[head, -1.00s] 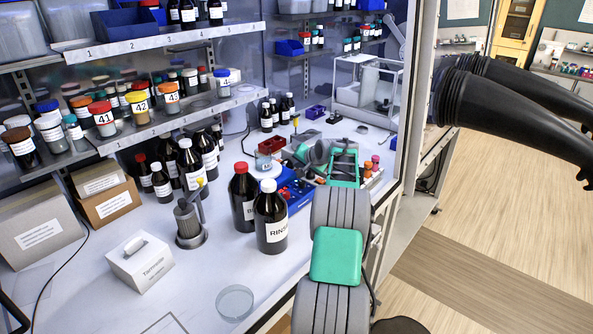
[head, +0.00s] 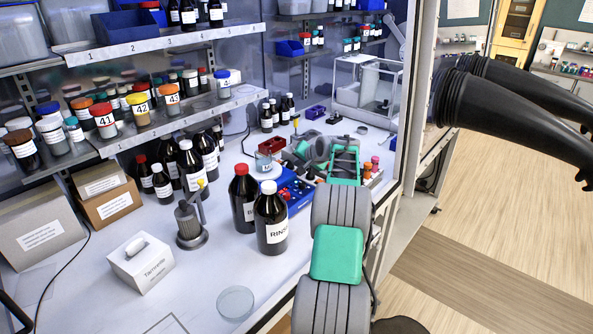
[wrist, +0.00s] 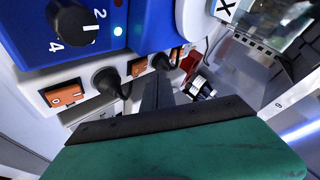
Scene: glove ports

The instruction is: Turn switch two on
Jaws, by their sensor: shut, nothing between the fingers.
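A pale power strip shows in the wrist view (wrist: 50,93), with orange rocker switches and black plugs in a row. One orange switch (wrist: 66,95) is at the left. A second orange switch (wrist: 138,67) is near my fingertips, and part of another orange switch (wrist: 176,53) shows farther along. I cannot read number labels for the switches. My gripper (wrist: 157,78) is shut and empty, its dark fingertips over the strip beside the second switch and a plug. Contact cannot be told. In the head view my arm hides the strip, and the fingertips cannot be made out.
A blue device with a black knob (wrist: 74,22) and a lit indicator lies beside the strip; the device also shows in the head view (head: 294,189). Black plugs (wrist: 107,80) rise between the switches.

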